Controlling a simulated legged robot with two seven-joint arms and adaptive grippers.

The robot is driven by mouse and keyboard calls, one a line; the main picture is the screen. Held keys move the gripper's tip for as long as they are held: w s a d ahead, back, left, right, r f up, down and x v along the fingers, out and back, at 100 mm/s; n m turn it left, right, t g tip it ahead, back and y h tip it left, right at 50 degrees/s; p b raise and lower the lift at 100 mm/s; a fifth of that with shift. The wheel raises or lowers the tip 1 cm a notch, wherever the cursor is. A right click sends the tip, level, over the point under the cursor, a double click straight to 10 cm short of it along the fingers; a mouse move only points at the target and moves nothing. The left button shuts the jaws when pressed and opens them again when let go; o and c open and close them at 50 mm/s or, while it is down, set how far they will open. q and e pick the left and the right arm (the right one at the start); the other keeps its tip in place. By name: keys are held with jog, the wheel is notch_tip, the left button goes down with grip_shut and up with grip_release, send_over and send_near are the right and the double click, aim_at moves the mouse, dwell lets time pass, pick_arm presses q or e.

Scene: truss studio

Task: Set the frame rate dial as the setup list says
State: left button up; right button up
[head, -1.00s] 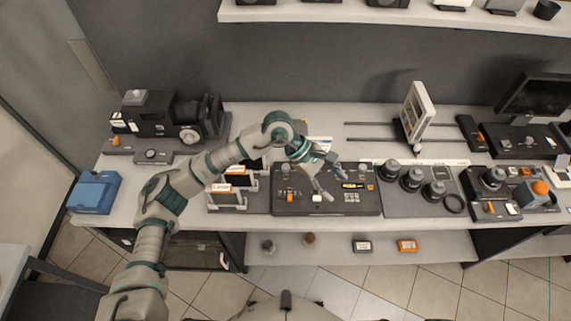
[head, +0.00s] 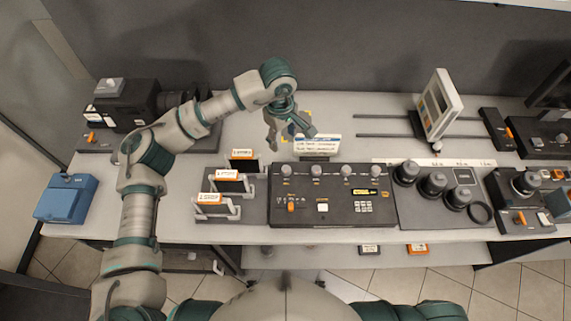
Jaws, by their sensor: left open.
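A black control panel (head: 333,214) lies on the bench in the middle, with several grey round knobs (head: 316,170) along its back edge. It also has an orange switch, a white button and a small keypad. I cannot tell which knob is the frame rate dial. My left gripper (head: 289,136) is open and empty, pointing down just left of the card, behind the panel. My right gripper is not in view.
Black devices with orange-labelled white holders (head: 229,184) stand left of the panel. Several dark lenses (head: 433,184) stand to its right. A camera (head: 125,104) and a blue box (head: 66,198) are at left. A tilted framed panel (head: 439,104) stands behind right.

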aim_at(286, 168)
pick_arm(q)
jog(key=f, duration=0.6)
jog(key=w+f, duration=0.1)
jog(key=f, duration=0.5)
jog(key=f+p, duration=0.1)
jog(key=f, duration=0.5)
jog(key=shift+w+d+f, duration=0.3)
jog(key=shift+d+f, duration=0.1)
jog(key=shift+c, duration=0.2)
grip_shut()
